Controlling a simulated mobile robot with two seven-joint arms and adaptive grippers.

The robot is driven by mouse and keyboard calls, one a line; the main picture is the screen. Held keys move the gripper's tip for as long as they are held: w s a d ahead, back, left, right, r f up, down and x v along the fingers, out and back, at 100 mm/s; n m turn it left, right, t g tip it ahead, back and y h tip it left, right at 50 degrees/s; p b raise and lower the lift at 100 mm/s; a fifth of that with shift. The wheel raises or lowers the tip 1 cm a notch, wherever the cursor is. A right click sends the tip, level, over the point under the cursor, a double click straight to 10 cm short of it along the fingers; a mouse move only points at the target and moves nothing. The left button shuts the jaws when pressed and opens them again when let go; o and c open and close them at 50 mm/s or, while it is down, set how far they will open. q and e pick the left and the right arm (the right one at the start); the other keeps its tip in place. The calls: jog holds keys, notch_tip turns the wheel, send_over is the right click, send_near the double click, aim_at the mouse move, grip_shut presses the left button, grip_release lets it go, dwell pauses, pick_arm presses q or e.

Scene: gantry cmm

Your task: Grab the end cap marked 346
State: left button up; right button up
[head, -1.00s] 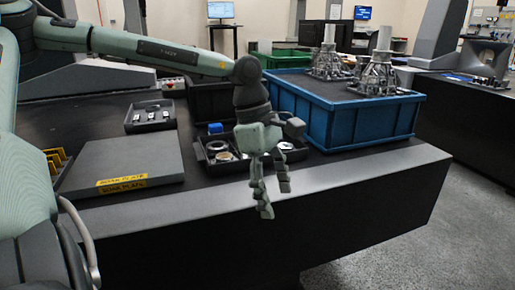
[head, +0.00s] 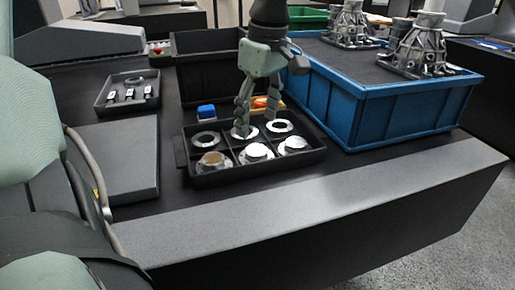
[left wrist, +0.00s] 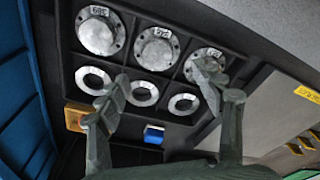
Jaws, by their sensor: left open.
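A black six-compartment tray (head: 257,177) stands on the bench. Three flanged end caps sit in its front row: left (head: 213,160), middle (head: 257,151) and right (head: 294,144). The left wrist view shows them reversed, with small number tags on top: one at the left (left wrist: 97,34), one in the middle (left wrist: 157,49) and one at the right (left wrist: 203,62), partly behind a finger. I cannot read the numbers surely. Flat rings (head: 205,140) lie in the back row. My left gripper (head: 256,118) is open and empty over the back row, fingers pointing down. My right gripper is not in view.
A blue crate (head: 345,115) with metal castings on top stands close right of the tray. A blue block (head: 206,111) and an orange item (head: 262,102) lie behind it. A grey plate (head: 120,155) and a small parts tray (head: 127,103) are at the left.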

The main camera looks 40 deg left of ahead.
aim_at(257, 149)
pick_arm(q)
jog(key=f, duration=0.7)
jog(key=shift+w+a+f, duration=0.15)
jog(key=shift+a, duration=0.1)
jog(key=c, duration=1.4)
